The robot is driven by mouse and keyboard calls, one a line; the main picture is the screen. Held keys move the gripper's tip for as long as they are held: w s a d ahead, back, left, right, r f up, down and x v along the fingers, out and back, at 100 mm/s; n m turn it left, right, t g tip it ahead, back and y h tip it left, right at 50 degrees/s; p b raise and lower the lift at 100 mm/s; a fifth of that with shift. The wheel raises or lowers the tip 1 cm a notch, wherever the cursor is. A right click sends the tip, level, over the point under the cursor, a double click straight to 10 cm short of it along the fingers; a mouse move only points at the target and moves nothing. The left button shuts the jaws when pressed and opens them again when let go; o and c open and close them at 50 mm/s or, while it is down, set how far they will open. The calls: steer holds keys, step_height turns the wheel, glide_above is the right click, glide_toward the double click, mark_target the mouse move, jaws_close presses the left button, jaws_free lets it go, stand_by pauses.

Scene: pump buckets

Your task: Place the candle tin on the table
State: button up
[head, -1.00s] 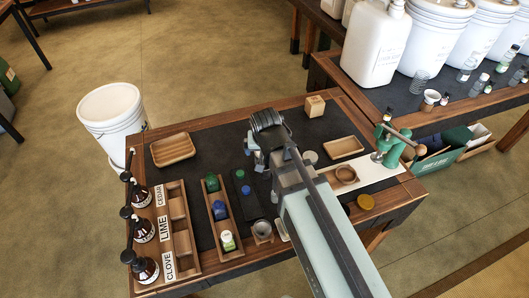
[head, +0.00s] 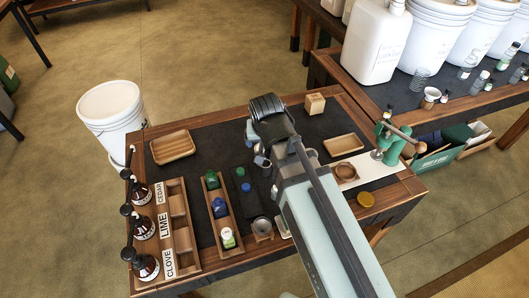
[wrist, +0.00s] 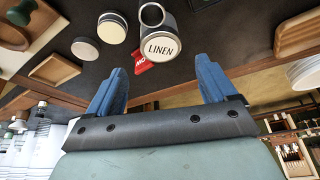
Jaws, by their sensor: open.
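The candle tin (wrist: 158,38) is a silver, open cylinder with a white round label reading LINEN, in the wrist view. It lies beyond my gripper (wrist: 160,82), roughly midway between its two blue fingers. The fingers are spread wide and do not touch the tin. A red tag (wrist: 143,64) shows just below the tin. The table (head: 215,148) has a black top and wooden edges. In the head view my arm covers much of the area around the gripper, and a small silver round shape (head: 262,161) shows beside it, probably the tin.
Two pale round lids (wrist: 85,49) lie near the tin. A wooden tray (head: 172,147), a bottle rack (head: 183,232), a narrow holder with small bottles (head: 222,217), a wooden block (head: 315,104) and a green press (head: 388,145) occupy the table. A white bucket (head: 110,112) stands beyond the left edge.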

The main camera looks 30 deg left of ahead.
steer(key=w+f+m, duration=0.1)
steer(key=f, duration=0.1)
steer(key=a+f+m+h, duration=0.1)
steer(key=f, duration=0.1)
steer(key=w+a+f+m, duration=0.1)
steer(key=f, duration=0.2)
steer(key=shift+w+m, duration=0.3)
steer(key=shift+x, duration=2.65)
steer(key=shift+s+d, duration=0.1)
steer(key=shift+d, duration=0.05)
